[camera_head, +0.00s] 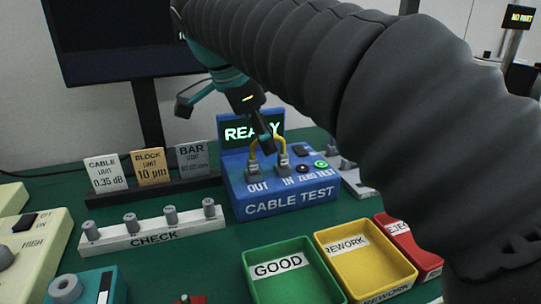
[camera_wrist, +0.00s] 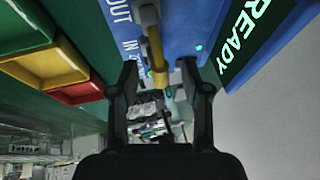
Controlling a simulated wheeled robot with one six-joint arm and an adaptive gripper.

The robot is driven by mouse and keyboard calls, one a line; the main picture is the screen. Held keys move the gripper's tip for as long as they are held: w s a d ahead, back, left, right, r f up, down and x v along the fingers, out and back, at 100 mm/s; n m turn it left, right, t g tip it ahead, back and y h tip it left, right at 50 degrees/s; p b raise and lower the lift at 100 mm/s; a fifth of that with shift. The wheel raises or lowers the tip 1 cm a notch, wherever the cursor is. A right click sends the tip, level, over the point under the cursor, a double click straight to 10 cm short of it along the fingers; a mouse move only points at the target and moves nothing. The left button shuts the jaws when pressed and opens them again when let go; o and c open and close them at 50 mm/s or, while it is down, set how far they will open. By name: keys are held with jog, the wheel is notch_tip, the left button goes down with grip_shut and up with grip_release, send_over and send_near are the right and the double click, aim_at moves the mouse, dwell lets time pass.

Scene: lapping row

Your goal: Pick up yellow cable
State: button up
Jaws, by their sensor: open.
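The yellow cable (camera_head: 281,146) is plugged at both ends into the blue cable test box (camera_head: 292,200). Its grey plugs sit at the OUT and IN sockets, and its middle is partly hidden behind my gripper (camera_head: 268,127). In the wrist view my gripper (camera_wrist: 158,68) is open, with a dark finger on each side. The yellow cable (camera_wrist: 157,55) shows in the gap between the fingers, nearer the left finger at its top. I cannot tell whether a finger touches it. The box's screen reads READY.
Green GOOD (camera_head: 312,285), yellow REWORK (camera_head: 393,281) and red (camera_head: 428,262) trays stand in front of the box. A CHECK rack (camera_head: 152,233) with several grey knobs stands left. Limit cards (camera_head: 152,169) and a dark monitor (camera_head: 115,40) are behind it.

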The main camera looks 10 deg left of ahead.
jog(key=shift+x, duration=0.95)
grip_shut()
jog(key=shift+r, duration=0.1)
